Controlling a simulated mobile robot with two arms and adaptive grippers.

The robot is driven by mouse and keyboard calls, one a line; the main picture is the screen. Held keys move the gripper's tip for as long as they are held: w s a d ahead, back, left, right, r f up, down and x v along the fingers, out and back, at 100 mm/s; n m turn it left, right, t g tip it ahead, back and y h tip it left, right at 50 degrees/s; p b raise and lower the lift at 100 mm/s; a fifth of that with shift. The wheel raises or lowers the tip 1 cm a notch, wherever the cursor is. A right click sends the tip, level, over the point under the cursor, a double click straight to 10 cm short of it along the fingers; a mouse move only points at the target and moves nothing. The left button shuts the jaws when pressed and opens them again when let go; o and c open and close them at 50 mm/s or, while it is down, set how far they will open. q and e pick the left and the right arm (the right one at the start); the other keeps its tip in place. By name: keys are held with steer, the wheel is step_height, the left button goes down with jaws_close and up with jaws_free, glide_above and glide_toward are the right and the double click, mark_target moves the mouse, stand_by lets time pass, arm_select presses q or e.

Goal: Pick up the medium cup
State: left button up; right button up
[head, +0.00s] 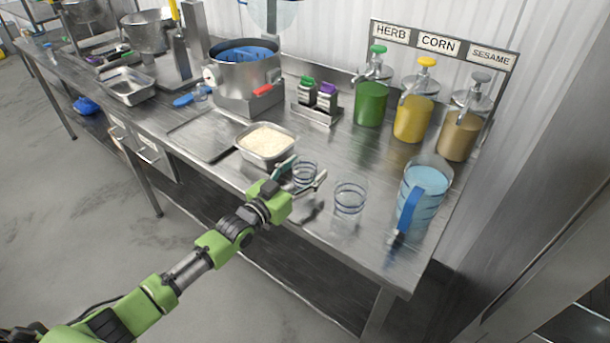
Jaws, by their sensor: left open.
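Two clear cups with dark bands stand on the steel counter (320,220). One cup (305,174) is between the spread fingers of my left gripper (304,175), close to the tray of rice. The other cup (349,198) stands a little to the right, apart from the gripper. A larger clear pitcher (424,192) with a blue handle and blue contents stands farther right. I cannot tell for sure which one is the medium cup. My left gripper is open, and its fingers lie around the cup's sides; contact is unclear. My right gripper is not in view.
A metal tray of rice (242,147) sits just behind the left gripper. Herb (370,103), corn (412,119) and sesame (458,137) dispensers line the back. A large pot (232,92) stands behind the tray. The counter's front edge runs below the gripper.

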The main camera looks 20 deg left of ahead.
arm_select(q)
steer(key=c, duration=1.1)
